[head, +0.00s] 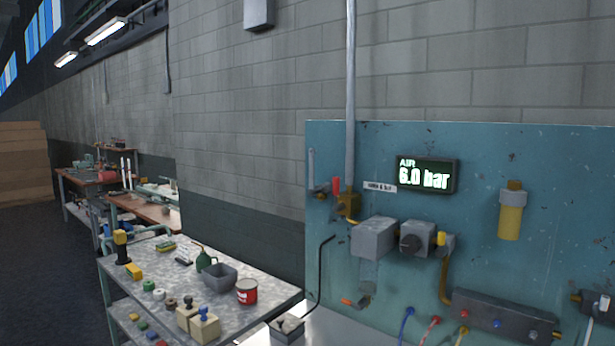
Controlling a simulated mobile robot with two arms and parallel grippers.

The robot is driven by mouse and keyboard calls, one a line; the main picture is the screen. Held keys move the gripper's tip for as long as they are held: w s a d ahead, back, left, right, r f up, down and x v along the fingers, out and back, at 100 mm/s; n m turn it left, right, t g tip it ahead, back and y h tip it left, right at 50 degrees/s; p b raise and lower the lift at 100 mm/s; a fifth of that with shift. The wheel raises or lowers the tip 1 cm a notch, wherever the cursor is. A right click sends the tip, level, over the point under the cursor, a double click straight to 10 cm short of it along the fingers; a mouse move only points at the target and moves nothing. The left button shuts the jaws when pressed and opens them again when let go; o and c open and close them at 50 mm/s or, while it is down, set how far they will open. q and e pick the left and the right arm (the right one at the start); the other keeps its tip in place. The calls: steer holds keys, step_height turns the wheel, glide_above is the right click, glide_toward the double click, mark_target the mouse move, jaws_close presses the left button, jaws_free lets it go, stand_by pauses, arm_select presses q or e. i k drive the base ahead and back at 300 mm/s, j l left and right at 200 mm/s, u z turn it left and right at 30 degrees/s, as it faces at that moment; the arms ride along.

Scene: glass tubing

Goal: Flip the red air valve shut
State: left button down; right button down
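A small red upright handle (336,185) shows at the left part of the teal panel, beside the grey vertical pipe. It stands next to a brass-coloured valve body (348,207) at the pipe's lower end. This looks like the red air valve, but its details are small. A display (426,174) on the panel reads "AIR 6.0 bar". Neither of my grippers is in view.
The teal panel (570,210) carries grey boxes (374,238), a yellow cylinder (511,215), a manifold (500,315) with coloured hoses, and an orange-tipped fitting (347,301). A cluttered workbench (215,310) stands to its left. Dark floor (50,270) is open at far left.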

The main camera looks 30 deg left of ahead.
mark_target(337, 206)
steer(key=i+j, duration=0.15)
steer(key=j, duration=0.2)
steer(key=i+j, duration=0.2)
steer(key=j, duration=0.2)
steer(key=i+j+z, duration=0.1)
steer(key=j, duration=0.25)
